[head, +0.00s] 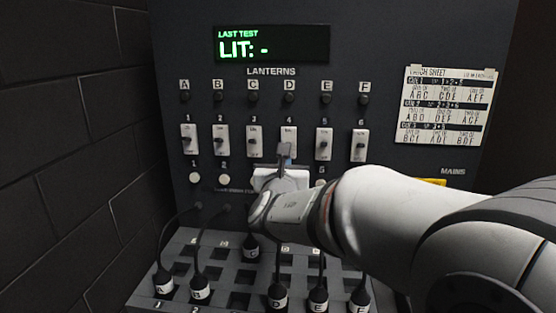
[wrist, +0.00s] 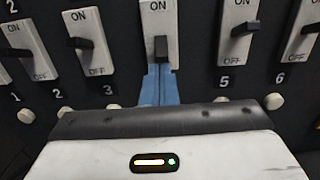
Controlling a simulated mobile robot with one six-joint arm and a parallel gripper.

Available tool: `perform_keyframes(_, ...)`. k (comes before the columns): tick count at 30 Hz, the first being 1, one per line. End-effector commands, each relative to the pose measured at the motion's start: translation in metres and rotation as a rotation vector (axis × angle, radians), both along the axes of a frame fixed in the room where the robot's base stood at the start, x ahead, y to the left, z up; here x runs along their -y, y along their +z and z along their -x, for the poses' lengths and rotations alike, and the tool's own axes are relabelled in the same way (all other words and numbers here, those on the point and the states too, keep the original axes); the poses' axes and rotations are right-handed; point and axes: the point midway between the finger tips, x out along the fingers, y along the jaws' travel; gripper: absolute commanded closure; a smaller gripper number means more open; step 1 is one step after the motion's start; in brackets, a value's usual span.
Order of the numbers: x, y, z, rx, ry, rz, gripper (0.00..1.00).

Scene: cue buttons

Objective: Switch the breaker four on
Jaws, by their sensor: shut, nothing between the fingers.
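Breaker four (head: 289,134) is a white plate with a dark lever in the middle of the breaker row, below lantern D. In the wrist view its plate (wrist: 172,20) shows ON at the top, and its black lever (wrist: 161,49) sits at mid-plate. Its lower part and number are hidden by my gripper. My gripper (head: 284,150) is shut and empty, its fingertips at the lower part of breaker four. In the wrist view the blue fingers (wrist: 158,85) end just under the lever. I cannot tell whether they touch it.
Breakers three (wrist: 85,30) and five (wrist: 238,30) flank it closely. Round white buttons (head: 224,179) sit below the row. A display (head: 272,44) reads "LIT: -". A paper sheet (head: 447,104) hangs at right. Cabled plugs (head: 277,297) stand on the lower panel.

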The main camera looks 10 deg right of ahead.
Motion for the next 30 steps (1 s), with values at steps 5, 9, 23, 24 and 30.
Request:
perform_keyframes(5,0.000,0.003,0.001,-0.020,0.000,-0.005,1.00)
perform_keyframes(9,-0.001,0.004,0.001,-0.038,0.002,-0.011,1.00)
perform_keyframes(23,-0.001,0.009,0.003,-0.115,0.001,-0.036,1.00)
perform_keyframes(24,-0.001,0.009,0.003,-0.122,0.001,-0.038,1.00)
perform_keyframes(30,0.005,0.017,0.005,-0.182,-0.011,-0.058,1.00)
